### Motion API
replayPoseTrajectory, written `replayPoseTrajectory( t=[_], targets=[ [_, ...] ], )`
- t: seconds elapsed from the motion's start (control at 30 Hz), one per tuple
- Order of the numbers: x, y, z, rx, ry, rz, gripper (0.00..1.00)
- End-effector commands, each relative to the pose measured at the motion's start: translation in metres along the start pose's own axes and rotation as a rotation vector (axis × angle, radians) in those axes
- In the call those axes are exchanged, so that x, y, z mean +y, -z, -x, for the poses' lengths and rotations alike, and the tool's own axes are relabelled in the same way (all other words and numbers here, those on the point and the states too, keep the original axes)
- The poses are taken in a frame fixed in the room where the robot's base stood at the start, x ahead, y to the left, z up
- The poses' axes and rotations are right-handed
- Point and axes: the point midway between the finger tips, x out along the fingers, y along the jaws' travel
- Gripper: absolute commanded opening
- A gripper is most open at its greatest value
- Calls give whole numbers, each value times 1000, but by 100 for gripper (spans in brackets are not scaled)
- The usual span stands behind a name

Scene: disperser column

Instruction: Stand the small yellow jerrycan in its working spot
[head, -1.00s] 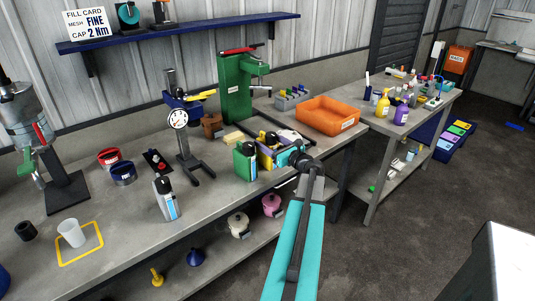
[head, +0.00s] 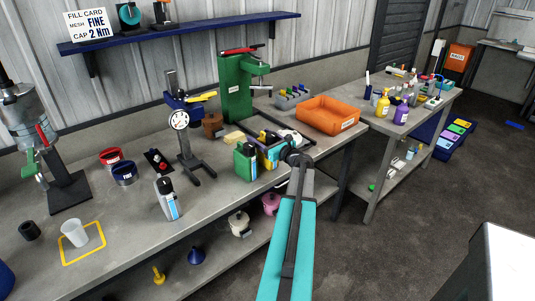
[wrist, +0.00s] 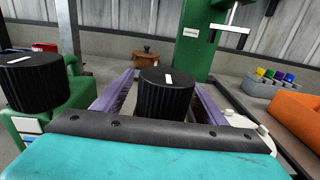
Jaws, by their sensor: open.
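A small yellow jerrycan (head: 267,151) appears to stand on the bench just right of a green jerrycan (head: 245,162); my gripper and arm hide much of it. My gripper (head: 278,153) is at this spot. In the wrist view its two purple fingers are apart, one on each side of a ribbed black cap (wrist: 166,96). The body under that cap is hidden by my wrist. I cannot tell whether the fingers touch it. The green jerrycan (wrist: 62,108), with its own black cap, stands close to the left finger.
A white cup (head: 74,233) stands inside a yellow outline (head: 83,259) at the bench's left. A grey jerrycan (head: 167,198), a dial stand (head: 188,165) and two round tins lie between. An orange bin (head: 327,116) and green press (head: 236,90) are behind.

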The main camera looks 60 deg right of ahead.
Motion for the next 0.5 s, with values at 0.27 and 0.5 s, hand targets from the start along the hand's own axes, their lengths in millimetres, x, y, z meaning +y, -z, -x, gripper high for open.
replayPoseTrajectory(
  t=[0.27, 0.5],
  targets=[
    [0, 0, 0, 0, 0, 0, 50],
    [-1, 0, 1, 0, 1, 0, 10]
  ],
)
